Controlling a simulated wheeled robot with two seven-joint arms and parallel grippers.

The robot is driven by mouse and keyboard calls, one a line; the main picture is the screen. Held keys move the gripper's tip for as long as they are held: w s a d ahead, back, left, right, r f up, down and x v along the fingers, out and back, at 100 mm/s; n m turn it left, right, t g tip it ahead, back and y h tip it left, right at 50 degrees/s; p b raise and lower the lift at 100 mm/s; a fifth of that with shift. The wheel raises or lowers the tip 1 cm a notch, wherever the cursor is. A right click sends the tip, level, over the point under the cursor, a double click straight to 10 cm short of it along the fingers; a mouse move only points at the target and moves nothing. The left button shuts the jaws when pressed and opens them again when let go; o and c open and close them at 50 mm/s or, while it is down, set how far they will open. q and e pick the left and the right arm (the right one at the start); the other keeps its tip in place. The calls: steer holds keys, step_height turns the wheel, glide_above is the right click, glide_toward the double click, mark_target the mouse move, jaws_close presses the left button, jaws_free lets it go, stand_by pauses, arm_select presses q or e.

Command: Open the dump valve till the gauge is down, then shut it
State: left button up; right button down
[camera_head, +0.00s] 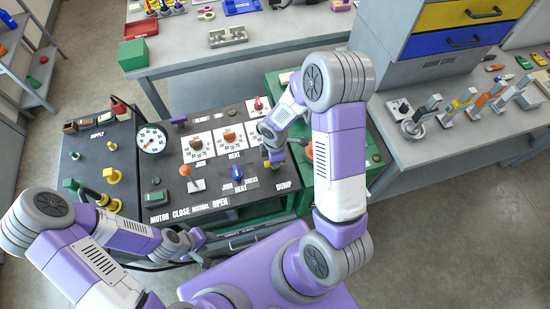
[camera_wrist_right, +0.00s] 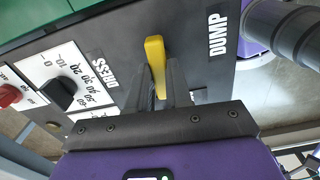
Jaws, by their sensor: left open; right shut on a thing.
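The dump valve's yellow lever (camera_wrist_right: 155,55) stands beside the DUMP label (camera_wrist_right: 217,34) in the right wrist view. My right gripper (camera_wrist_right: 165,82) is shut on this lever. In the head view my right gripper (camera_head: 275,160) reaches down to the panel's right part, above the DUMP label (camera_head: 285,185), and mostly hides the lever. The round white gauge (camera_head: 151,139) stands at the panel's upper left; its needle is too small to read. My left gripper (camera_head: 200,250) is open and empty in front of the panel's lower edge, apart from the gauge and lever.
The dark panel (camera_head: 225,203) also carries an orange-tipped lever (camera_head: 192,180), a blue knob (camera_head: 237,173) and dials. Yellow and green fittings (camera_head: 112,175) stand at its left. A grey bench with levers (camera_head: 470,105) is at right. Floor is clear at lower right.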

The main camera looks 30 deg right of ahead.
steer(key=shift+n, duration=0.6)
steer(key=c, duration=1)
jaws_free()
steer(key=shift+c, duration=0.2)
step_height(320, 180, up, 8)
steer(key=shift+f+p, duration=0.2)
steer(key=shift+p, duration=0.75)
